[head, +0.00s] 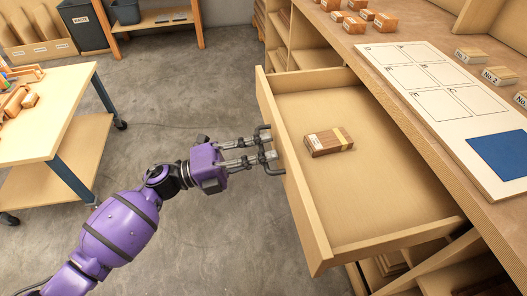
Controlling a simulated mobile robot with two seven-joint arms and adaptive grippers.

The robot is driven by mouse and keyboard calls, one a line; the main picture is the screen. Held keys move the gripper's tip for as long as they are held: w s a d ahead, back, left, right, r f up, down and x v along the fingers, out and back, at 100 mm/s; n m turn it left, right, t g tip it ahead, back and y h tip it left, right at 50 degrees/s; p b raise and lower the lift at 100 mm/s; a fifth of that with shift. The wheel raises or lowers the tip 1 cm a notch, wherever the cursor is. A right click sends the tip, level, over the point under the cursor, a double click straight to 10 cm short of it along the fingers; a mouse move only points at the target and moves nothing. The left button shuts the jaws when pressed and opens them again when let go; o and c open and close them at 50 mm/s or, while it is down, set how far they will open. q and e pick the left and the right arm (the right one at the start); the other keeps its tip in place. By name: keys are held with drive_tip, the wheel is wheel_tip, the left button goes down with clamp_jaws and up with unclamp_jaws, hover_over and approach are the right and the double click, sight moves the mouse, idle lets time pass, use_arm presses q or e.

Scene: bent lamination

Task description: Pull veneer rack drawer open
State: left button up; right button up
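The veneer rack drawer (385,205) is a light wood box pulled well out from under the worktop in the head view. A dark bar handle (275,171) is on its front panel (296,212). My purple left gripper (266,148) comes from the left and is at the handle. Its two fingers appear closed about the bar, which they partly hide. A brown wood block (330,142) with a pale label lies in the drawer. My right gripper is not in view.
The worktop (400,65) carries a lettered board (430,80) with a blue square, plus several small blocks. A wheeled wooden table (50,110) stands at the left. Grey floor (190,85) is clear between them.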

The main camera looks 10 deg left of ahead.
use_arm(q)
drive_tip(key=v, duration=1.2)
idle(0.3)
